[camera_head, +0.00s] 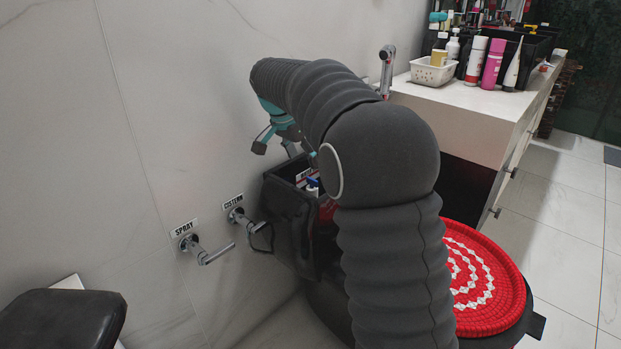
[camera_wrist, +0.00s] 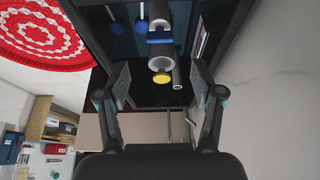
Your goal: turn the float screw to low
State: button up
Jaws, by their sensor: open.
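The black cistern (camera_head: 290,228) stands open-topped against the wall, with blue and white parts showing inside. The wrist view looks into the cistern (camera_wrist: 130,92). I cannot tell for sure which part is the float screw. My gripper (camera_wrist: 160,85) is open and empty, its fingers on either side of the yellow cap in the picture. In the head view my gripper (camera_head: 278,146) is above the cistern, partly hidden by my arm.
The wall behind has a SPRAY valve (camera_head: 190,243) and a CISTERN valve (camera_head: 238,216). A red and white round cover (camera_head: 490,290) lies right of my arm. A white counter (camera_head: 460,110) with bottles and a basket stands at the back right. Floor at far right is clear.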

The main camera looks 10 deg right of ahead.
jog(key=x, duration=0.8)
jog(key=shift+f+b, duration=0.2)
jog(key=shift+b, duration=0.15)
jog(key=shift+c, duration=0.3)
jog(key=c, duration=1.1)
